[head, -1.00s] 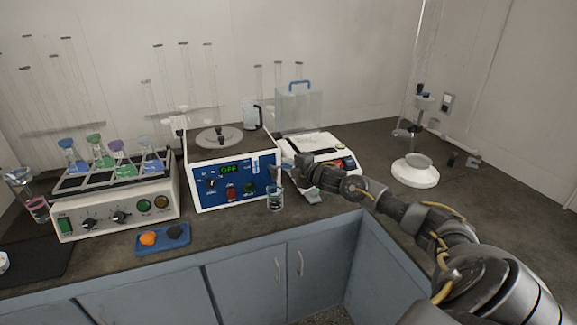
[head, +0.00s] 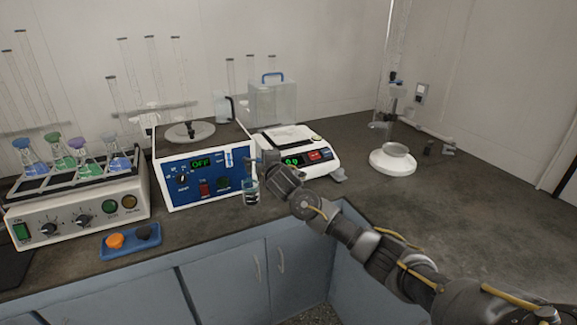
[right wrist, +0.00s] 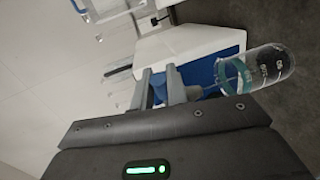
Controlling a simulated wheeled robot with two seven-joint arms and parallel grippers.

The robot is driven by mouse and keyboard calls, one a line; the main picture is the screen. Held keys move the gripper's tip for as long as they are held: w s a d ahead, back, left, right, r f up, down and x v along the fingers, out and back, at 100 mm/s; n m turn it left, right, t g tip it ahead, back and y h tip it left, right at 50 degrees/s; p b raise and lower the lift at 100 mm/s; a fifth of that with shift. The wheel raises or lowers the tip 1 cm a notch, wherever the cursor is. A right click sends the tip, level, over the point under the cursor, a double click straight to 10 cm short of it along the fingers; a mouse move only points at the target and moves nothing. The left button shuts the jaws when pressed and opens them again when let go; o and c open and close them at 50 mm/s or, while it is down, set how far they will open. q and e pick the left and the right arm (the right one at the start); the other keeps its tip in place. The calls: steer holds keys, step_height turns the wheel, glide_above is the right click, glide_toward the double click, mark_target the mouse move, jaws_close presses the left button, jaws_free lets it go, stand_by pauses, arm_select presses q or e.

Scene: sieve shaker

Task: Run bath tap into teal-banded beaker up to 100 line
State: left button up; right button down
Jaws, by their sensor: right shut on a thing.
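The glass beaker (head: 251,189) stands on the bench close to the blue front of the water bath (head: 205,175), at its right end. In the right wrist view the beaker (right wrist: 255,70) shows its teal band and white graduation marks. Its liquid level cannot be read. My right gripper (head: 264,162) is just above and right of the beaker, at the bath front. Its fingers (right wrist: 159,84) are shut on the bath tap, which the gripper mostly hides. My left gripper is not in view.
A balance (head: 298,150) stands just right of the bath, behind my right arm. A shaker with coloured flasks (head: 75,200) is at left. A blue tray (head: 130,241) with orange and dark pieces lies in front. The bench at right is mostly clear.

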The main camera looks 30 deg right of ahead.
steer(key=shift+a+f, duration=0.1)
steer(key=c, duration=1.6)
jaws_free()
steer(key=shift+c, duration=0.2)
steer(key=shift+o, duration=1.3)
steer(key=shift+s+r+p, duration=0.3)
steer(key=shift+s+p, duration=0.2)
steer(key=shift+p, duration=0.1)
arm_select(q)
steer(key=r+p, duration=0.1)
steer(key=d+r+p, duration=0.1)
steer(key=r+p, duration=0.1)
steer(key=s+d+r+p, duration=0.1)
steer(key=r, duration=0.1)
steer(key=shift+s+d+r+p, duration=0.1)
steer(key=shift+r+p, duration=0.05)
steer(key=shift+p, duration=0.15)
arm_select(e)
steer(key=s+r, duration=0.1)
steer(key=s, duration=0.8)
steer(key=shift+s+a+r, duration=0.2)
steer(key=shift+s+a, duration=0.1)
steer(key=shift+a, duration=0.15)
